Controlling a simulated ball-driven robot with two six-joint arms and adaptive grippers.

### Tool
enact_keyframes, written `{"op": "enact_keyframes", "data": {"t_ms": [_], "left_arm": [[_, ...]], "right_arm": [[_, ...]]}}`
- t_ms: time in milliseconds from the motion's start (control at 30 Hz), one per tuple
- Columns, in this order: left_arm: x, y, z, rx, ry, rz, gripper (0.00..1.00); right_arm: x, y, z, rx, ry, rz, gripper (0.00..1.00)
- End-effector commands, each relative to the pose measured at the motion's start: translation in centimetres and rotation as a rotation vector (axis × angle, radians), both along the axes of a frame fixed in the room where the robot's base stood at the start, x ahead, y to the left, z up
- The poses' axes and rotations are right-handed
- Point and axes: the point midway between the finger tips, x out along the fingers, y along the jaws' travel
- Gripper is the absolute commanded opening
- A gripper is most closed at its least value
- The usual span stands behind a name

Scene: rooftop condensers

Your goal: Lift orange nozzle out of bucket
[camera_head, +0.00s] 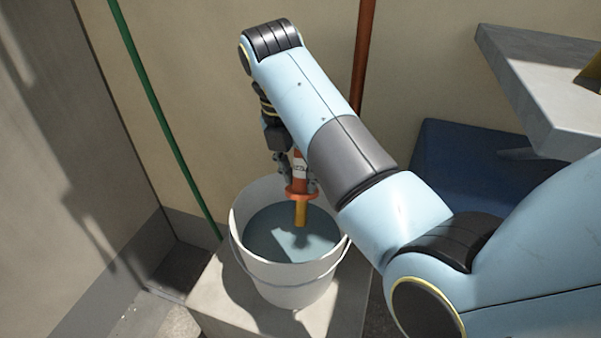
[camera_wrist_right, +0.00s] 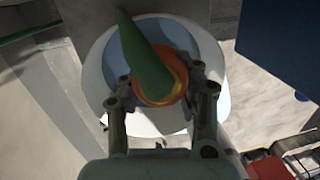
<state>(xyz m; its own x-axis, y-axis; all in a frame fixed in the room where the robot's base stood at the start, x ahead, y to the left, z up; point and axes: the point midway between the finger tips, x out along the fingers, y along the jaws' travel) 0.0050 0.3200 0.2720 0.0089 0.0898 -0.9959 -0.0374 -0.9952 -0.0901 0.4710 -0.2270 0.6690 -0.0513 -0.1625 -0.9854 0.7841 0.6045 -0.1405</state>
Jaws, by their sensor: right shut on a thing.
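The orange nozzle (camera_head: 300,166) hangs upright at the bucket's mouth, with a wide orange collar and a yellow-orange tip. The tip shows against the dark water; I cannot tell whether it touches it. The pale bucket (camera_head: 296,292) stands on a concrete block. My right gripper (camera_head: 298,187) points down over the bucket and is shut on the nozzle. In the right wrist view its fingers (camera_wrist_right: 162,84) sit on either side of the orange collar (camera_wrist_right: 166,94), and a green tapered piece (camera_wrist_right: 145,45) covers the nozzle's middle. My left gripper is not in view.
The concrete block (camera_head: 222,296) carries the bucket. A green pipe (camera_head: 154,95) and a rust-red pipe (camera_head: 364,50) run along the wall behind. A grey ledge (camera_head: 540,70) and a dark blue box (camera_head: 440,150) stand at the right. My right arm crosses the middle.

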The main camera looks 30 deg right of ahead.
Motion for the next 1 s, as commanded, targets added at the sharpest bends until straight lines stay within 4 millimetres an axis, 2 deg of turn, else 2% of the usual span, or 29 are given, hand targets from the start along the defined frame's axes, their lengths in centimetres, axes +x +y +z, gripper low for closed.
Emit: {"op": "enact_keyframes", "data": {"t_ms": [33,600,1000], "left_arm": [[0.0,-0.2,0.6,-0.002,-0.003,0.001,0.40],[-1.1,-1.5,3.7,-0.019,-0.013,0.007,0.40],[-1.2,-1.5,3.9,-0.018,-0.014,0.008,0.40]], "right_arm": [[0.1,0.0,0.9,0.000,-0.003,0.000,0.00],[0.0,0.0,5.7,0.000,-0.003,0.000,0.00],[0.0,0.0,5.9,0.000,0.000,0.000,0.00]]}}
